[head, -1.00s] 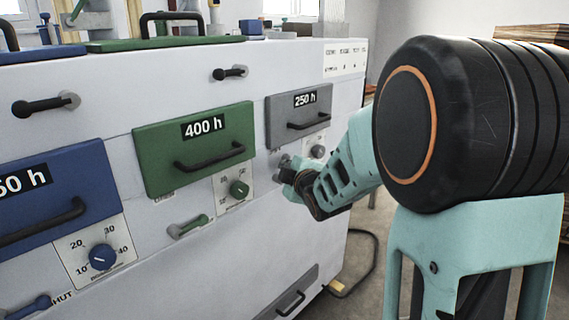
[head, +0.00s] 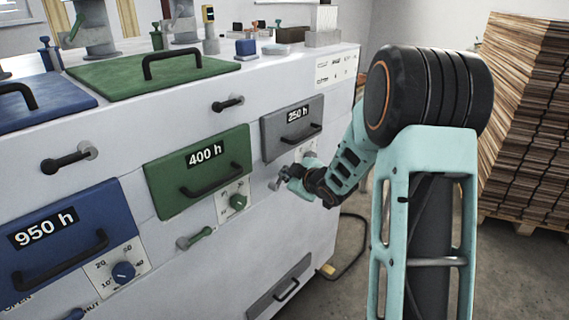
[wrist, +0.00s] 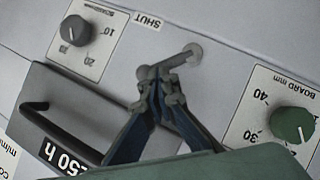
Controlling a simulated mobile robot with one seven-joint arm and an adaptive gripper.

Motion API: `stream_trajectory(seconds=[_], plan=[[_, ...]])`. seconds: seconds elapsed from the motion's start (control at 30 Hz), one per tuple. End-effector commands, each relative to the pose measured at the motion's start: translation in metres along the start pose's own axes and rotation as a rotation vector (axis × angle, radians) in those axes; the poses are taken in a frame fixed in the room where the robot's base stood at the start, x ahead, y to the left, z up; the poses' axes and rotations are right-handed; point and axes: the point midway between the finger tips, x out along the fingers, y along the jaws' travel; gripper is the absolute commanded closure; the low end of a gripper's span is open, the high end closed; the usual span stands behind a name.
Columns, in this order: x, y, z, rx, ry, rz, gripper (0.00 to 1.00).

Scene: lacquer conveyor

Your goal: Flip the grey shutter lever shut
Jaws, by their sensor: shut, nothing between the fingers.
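The grey shutter lever (wrist: 187,55) is on the white front panel in the wrist view, which shows it upside down. Its round pivot is at the upper right, and its handle slants left and down, on the side of the SHUT label (wrist: 147,20). My gripper (wrist: 160,78) is shut and empty, its fingertips right at the handle and overlapping it in the picture. I cannot tell if they touch. In the head view my gripper (head: 287,174) is below the grey 250 h drawer (head: 270,138), and the lever is mostly hidden behind it.
A green drawer marked 400 h (head: 160,185) and a green lever (head: 195,238) are to the left. A grey dial (wrist: 76,30) and a green dial (wrist: 292,124) flank the lever.

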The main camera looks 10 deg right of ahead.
Motion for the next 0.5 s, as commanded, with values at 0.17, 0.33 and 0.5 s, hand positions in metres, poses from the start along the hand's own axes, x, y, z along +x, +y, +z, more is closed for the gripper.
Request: stream_trajectory(seconds=[0.17, 0.33, 0.5], plan=[[-0.0011, 0.0073, -0.0011, 0.059, -0.001, -0.038, 1.00], [0.0007, 0.0083, 0.0012, 0.114, -0.001, -0.075, 1.00], [0.0023, 0.0093, 0.0040, 0.168, -0.001, -0.111, 1.00]])
